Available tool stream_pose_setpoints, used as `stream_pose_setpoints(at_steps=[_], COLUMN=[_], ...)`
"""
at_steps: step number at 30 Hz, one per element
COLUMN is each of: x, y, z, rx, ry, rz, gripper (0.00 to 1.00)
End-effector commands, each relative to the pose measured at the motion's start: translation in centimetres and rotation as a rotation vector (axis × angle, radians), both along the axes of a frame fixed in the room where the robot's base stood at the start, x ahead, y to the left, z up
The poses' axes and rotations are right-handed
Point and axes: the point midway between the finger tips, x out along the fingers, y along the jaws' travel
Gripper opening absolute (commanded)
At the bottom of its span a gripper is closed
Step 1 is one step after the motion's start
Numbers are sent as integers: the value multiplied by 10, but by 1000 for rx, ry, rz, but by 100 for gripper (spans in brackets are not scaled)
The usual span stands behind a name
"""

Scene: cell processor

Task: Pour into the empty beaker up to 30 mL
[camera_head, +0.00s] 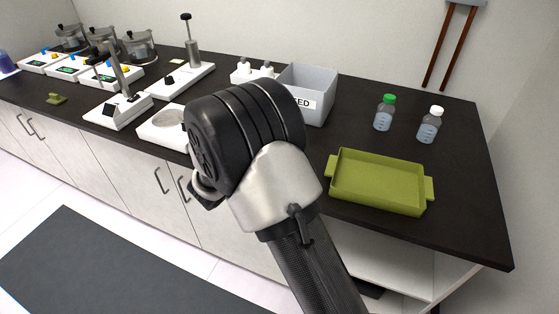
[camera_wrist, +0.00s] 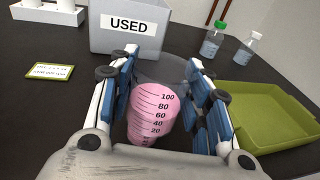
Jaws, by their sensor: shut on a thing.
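A clear beaker with pink liquid (camera_wrist: 152,115) is between the fingers of my gripper (camera_wrist: 160,80) in the wrist view. The gripper is shut on it. Its printed scale runs from 20 to 100, and the pink reaches about the 100 mark. A greyish transparent part (camera_wrist: 162,68) shows above the pink; I cannot tell for sure whether it is the beaker's rim. In the head view my wrist and arm hide the gripper and the beaker. I cannot make out an empty beaker in either view.
A grey bin marked USED (camera_wrist: 128,32) stands just beyond the gripper. A green tray (camera_head: 380,182) is to the right, with a green-capped bottle (camera_head: 384,113) and a white-capped bottle (camera_head: 430,125) behind it. White lab devices (camera_head: 118,108) stand on the dark counter at left.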

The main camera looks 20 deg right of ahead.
Motion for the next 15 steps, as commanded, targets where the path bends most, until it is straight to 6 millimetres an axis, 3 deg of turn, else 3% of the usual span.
stream_pose_setpoints(at_steps=[4,15], x=[2,2], y=[-1,-1], z=[-3,2], rx=[-80,-87], ry=[-70,-80], rz=[0,0], gripper=[1,1])
